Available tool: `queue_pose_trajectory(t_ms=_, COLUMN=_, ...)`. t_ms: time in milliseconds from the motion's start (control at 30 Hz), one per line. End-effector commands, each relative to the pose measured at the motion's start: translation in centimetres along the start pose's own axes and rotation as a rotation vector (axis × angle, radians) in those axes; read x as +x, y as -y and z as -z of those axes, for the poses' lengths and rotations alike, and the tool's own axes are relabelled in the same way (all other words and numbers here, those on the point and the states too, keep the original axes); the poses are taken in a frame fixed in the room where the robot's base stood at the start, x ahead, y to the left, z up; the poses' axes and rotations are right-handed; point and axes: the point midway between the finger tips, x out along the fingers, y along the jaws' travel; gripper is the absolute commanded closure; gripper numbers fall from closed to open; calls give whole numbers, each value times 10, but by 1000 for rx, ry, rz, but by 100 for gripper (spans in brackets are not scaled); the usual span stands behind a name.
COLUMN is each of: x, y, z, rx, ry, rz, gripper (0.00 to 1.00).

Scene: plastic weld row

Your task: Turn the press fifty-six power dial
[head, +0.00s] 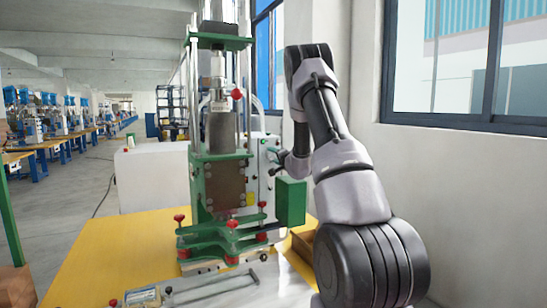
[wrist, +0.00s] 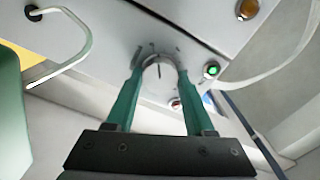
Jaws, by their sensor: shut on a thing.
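The power dial (wrist: 158,70) is a round, pale knob with a dark pointer line, on the light grey panel (wrist: 105,25) in the wrist view. My gripper (wrist: 160,78) has its two green fingers on either side of the dial, shut on it. In the head view my gripper (head: 284,162) is small and dark at the front of the grey control box (head: 264,150), right of the green press (head: 220,165). The dial cannot be made out there.
A green-lit button (wrist: 211,70), a red button (wrist: 175,104) and an amber button (wrist: 246,9) sit near the dial. A pale cable (wrist: 285,65) loops at right. The press stands on a yellow table (head: 100,255); a green box (head: 291,202) stands below my gripper.

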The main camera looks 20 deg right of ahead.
Motion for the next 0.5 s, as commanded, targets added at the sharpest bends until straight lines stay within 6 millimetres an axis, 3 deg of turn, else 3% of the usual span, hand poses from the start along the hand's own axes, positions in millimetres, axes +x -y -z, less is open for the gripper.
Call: queue_pose_trajectory(t_ms=500, x=0, y=-2, z=-1, rx=485, ry=1, rz=-1, gripper=100)
